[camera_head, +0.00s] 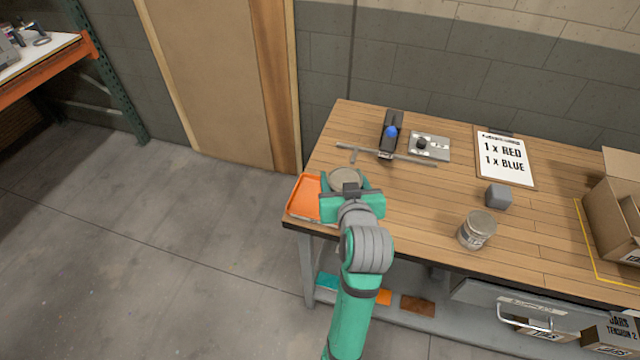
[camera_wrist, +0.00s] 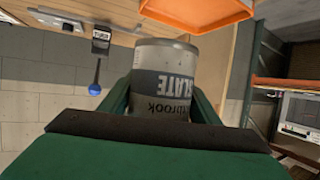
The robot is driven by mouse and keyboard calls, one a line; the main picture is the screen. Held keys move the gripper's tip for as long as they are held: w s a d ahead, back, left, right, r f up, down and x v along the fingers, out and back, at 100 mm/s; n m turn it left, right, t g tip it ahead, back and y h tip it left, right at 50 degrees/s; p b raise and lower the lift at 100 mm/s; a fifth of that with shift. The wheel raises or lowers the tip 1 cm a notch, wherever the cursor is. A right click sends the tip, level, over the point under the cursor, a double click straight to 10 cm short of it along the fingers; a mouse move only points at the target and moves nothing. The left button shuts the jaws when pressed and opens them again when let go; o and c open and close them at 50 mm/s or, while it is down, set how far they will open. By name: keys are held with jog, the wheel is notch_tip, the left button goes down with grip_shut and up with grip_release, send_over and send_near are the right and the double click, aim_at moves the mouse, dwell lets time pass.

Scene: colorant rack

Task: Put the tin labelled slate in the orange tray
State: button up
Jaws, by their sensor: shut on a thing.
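My gripper (camera_head: 352,196) is shut on a tin (camera_wrist: 165,82) whose label reads SLATE, upside down in the wrist view. Its round lid (camera_head: 346,177) shows just beyond my gripper in the head view. The orange tray (camera_head: 302,199) lies at the table's left front corner, just left of my gripper. In the wrist view the tray (camera_wrist: 198,14) is at the top, beside the end of the tin. The tin appears beside or over the tray's right edge; I cannot tell its height. The tray's right part is hidden by my gripper.
A second tin (camera_head: 477,230) stands to the right near the table's front edge, with a grey block (camera_head: 498,196) behind it. A cardboard box (camera_head: 612,205) stands far right.

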jog(key=w+a+f, duration=0.1)
jog(key=w+f, duration=0.1)
jog(key=w+a+f, duration=0.2)
jog(key=w, duration=0.1)
jog(key=w+a+f, duration=0.1)
jog(key=w+f, duration=0.1)
jog(key=shift+w+a+f, duration=0.15)
jog(key=shift+w+f, duration=0.1)
jog(key=shift+w, duration=0.1)
jog(key=shift+w+a+f, duration=0.3)
jog(key=shift+w+f, duration=0.25)
jog(key=shift+f, duration=0.2)
jog(key=shift+w+a+f, duration=0.1)
jog(key=shift+w+f, duration=0.05)
jog(key=shift+f, duration=1.5)
jog(key=shift+f, duration=0.1)
jog(key=o, duration=1.2)
jog(key=shift+f, duration=0.1)
